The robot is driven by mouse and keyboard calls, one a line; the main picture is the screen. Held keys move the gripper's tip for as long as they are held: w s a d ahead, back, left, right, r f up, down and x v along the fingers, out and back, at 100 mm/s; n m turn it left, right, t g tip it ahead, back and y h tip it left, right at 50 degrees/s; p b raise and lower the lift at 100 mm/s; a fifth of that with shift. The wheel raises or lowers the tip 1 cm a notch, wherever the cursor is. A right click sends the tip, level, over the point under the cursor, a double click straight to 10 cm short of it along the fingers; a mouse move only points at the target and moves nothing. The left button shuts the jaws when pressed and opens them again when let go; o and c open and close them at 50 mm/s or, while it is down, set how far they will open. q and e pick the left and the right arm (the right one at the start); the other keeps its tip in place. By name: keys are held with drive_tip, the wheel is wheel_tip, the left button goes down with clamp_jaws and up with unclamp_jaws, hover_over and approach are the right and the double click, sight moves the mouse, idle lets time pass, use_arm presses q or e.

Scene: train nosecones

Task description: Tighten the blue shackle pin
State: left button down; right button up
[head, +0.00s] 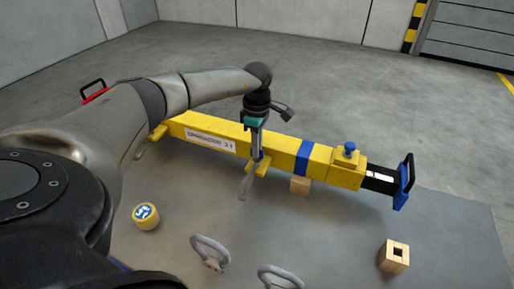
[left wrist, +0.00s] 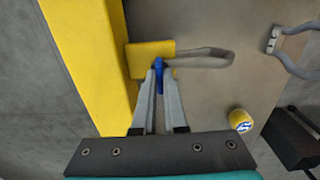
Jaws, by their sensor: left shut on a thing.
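A long yellow spreader beam (head: 275,146) lies across the grey table. A grey shackle (left wrist: 215,54) sits at a yellow lug (left wrist: 141,56) on the beam's side; its loop extends away from the beam. It also shows in the head view, just below my gripper. The blue shackle pin (left wrist: 158,64) is at the lug, partly hidden between my fingertips. My left gripper (left wrist: 159,78) comes from above and is shut on the blue pin. In the head view my left gripper (head: 257,152) stands beside the beam's near side. My right gripper is not in view.
Two loose grey shackles (head: 210,252) (head: 280,278) lie at the table's front. A yellow round tape-like item (head: 146,215) is at left. A wooden block with a square hole (head: 394,256) is at right; another block (head: 300,185) sits by the beam.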

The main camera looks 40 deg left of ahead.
use_arm(q)
drive_tip(key=shift+w+a+r, duration=0.1)
drive_tip(key=shift+w+r, duration=0.05)
drive_tip(key=shift+r, duration=0.15)
drive_tip(key=c, duration=1.3)
unclamp_jaws()
drive_tip(key=o, duration=0.3)
drive_tip(key=shift+f, duration=0.15)
drive_tip(key=shift+o, duration=0.2)
wheel_tip(320, 180, up, 15)
drive_tip(key=shift+p, duration=0.4)
drive_tip(key=shift+s, duration=0.2)
